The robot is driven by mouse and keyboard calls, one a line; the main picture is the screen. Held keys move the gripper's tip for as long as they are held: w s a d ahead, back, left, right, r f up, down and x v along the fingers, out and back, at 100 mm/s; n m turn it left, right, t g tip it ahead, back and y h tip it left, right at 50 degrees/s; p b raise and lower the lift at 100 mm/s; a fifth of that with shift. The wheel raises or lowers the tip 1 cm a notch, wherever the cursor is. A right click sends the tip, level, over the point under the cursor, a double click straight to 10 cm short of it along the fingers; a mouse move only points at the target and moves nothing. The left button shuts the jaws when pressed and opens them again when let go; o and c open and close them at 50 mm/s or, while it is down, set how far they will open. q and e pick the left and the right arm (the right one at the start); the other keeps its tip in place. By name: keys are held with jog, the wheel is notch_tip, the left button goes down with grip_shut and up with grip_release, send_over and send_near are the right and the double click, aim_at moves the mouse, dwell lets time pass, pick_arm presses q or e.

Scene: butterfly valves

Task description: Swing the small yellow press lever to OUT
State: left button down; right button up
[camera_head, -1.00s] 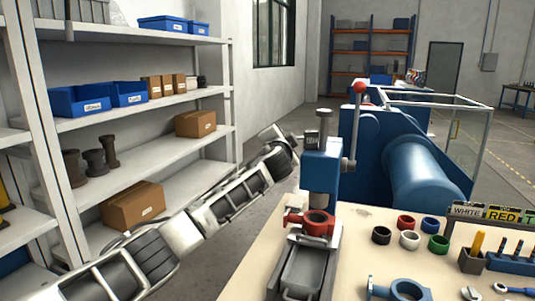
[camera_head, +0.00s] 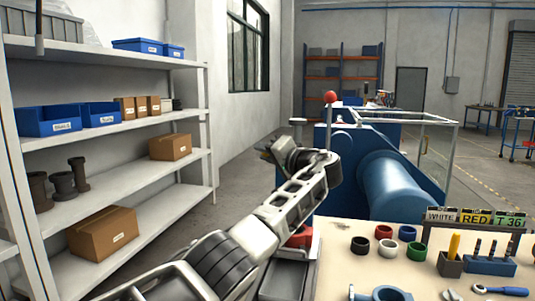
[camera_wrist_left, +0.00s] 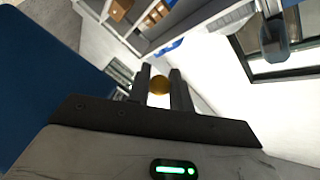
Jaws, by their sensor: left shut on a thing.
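The rest of the lever is hidden. In the head view my left arm reaches across the press, and the gripper (camera_head: 268,151) is small and partly hidden by the wrist. The press is mostly covered by my arm; its tall handle with a red ball (camera_head: 330,97) rises behind the wrist. My right gripper is not in view.
A blue machine (camera_head: 390,185) stands behind the bench (camera_head: 335,270). On the bench are coloured rings (camera_head: 387,249), a tool block (camera_head: 490,264) and colour signs (camera_head: 475,217). White shelves (camera_head: 110,195) with bins and boxes stand at left. A blue surface (camera_wrist_left: 45,75) fills the wrist view's left.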

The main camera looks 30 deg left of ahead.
pick_arm(q)
jog(key=shift+r+n+g, duration=0.3)
jog(key=shift+r+g, duration=0.05)
jog(key=shift+g, duration=0.15)
jog(key=c, duration=1.4)
grip_release()
jog(key=shift+o, duration=0.6)
jog(key=shift+f, duration=0.2)
jog(key=shift+d, duration=0.15)
jog(key=shift+d+f, duration=0.1)
jog(key=shift+d, duration=0.15)
jog(key=b+v, duration=0.2)
jog(key=v, duration=1.3)
jog(key=shift+f, duration=0.15)
jog(key=shift+s+d, duration=0.1)
